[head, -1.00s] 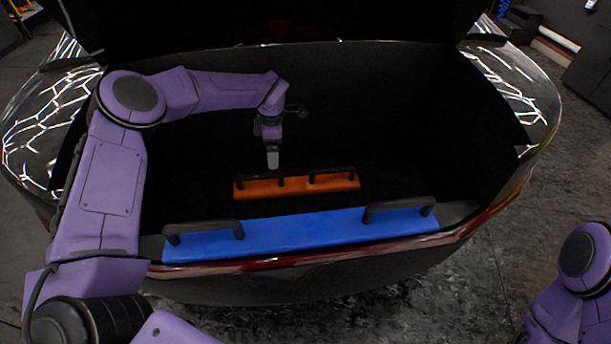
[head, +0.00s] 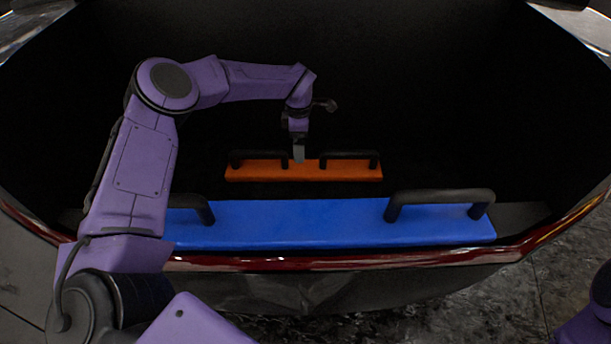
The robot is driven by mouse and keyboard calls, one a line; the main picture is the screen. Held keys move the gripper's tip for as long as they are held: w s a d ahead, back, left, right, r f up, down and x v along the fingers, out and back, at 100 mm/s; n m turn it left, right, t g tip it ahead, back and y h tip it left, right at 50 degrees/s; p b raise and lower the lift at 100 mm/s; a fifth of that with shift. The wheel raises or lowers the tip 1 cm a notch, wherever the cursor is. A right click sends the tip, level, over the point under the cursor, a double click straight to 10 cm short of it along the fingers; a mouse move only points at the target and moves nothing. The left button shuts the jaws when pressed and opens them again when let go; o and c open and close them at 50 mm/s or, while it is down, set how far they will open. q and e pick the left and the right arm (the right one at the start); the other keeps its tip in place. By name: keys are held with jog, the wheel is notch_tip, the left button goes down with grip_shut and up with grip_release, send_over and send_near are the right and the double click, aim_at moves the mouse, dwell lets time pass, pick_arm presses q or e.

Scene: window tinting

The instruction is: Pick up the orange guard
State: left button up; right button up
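The orange guard (head: 306,174) is a flat bar with two black handles (head: 350,155), lying inside the dark car trunk behind the blue guard. My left gripper (head: 299,158) points down at the middle of the orange guard, between its two handles, and overlaps its far edge in the picture. I cannot tell whether it touches the guard or hangs above it. Only one finger face shows, so its opening cannot be seen. My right gripper is out of view; only a bit of my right arm shows at the bottom right corner.
A longer blue guard (head: 320,222) with two black handles lies along the front edge of the trunk, nearer than the orange one. My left arm crosses over its left end. The red-trimmed trunk lip (head: 400,257) runs below it. The trunk floor to the right looks clear but dark.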

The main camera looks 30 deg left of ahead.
aim_at(302, 167)
pick_arm(q)
jog(key=f, duration=1)
jog(key=shift+w+d+f, duration=0.2)
jog(key=shift+d, duration=0.05)
jog(key=shift+r, duration=0.15)
jog(key=c, duration=1.4)
